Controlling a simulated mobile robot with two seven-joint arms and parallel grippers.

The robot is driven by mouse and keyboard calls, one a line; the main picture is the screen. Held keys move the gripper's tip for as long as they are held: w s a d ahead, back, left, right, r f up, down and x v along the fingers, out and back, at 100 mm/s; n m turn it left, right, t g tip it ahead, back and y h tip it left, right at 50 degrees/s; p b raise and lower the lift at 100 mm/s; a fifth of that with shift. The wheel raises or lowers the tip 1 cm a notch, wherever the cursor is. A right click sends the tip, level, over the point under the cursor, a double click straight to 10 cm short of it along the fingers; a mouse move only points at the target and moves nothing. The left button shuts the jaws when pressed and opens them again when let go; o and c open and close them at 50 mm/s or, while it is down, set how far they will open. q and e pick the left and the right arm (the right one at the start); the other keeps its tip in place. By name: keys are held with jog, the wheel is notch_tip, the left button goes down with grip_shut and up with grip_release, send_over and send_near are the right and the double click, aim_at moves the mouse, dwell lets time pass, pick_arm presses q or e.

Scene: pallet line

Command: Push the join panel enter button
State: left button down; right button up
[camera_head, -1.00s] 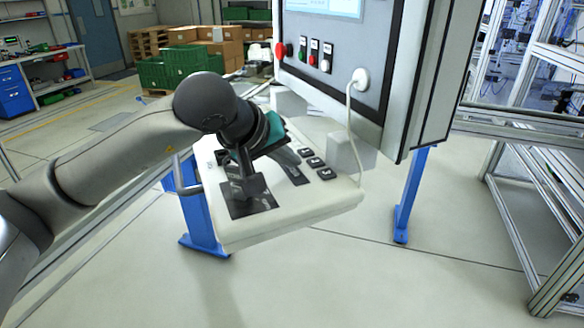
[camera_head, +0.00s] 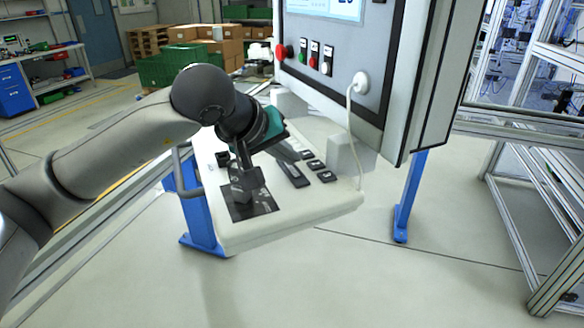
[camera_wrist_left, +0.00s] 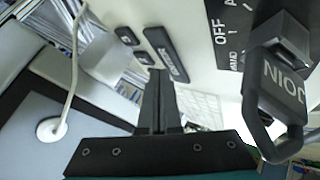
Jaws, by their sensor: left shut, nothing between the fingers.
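The join panel is a pale sloping console (camera_head: 300,220) below an upright control cabinet. The enter button looks to be the long dark key (camera_head: 292,174) on it; in the left wrist view it is a black bar (camera_wrist_left: 166,53) with blurred white lettering. My left gripper (camera_head: 243,163) is shut and empty, above the console and left of the key. In the wrist view its fingertips (camera_wrist_left: 157,73) appear just below the bar; whether they touch it I cannot tell. My right gripper is out of view.
The cabinet (camera_head: 345,60) overhangs the console's back, with a red button (camera_head: 283,51) and a white cable (camera_head: 349,125). A metal rail frame (camera_head: 530,120) stands at the right. The floor in front is clear.

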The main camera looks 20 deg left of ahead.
aim_at(288, 173)
pick_arm(q)
jog(key=shift+r, duration=0.1)
jog(key=shift+r+p, duration=1.5)
jog(key=shift+r, duration=1.05)
jog(key=shift+f, duration=0.1)
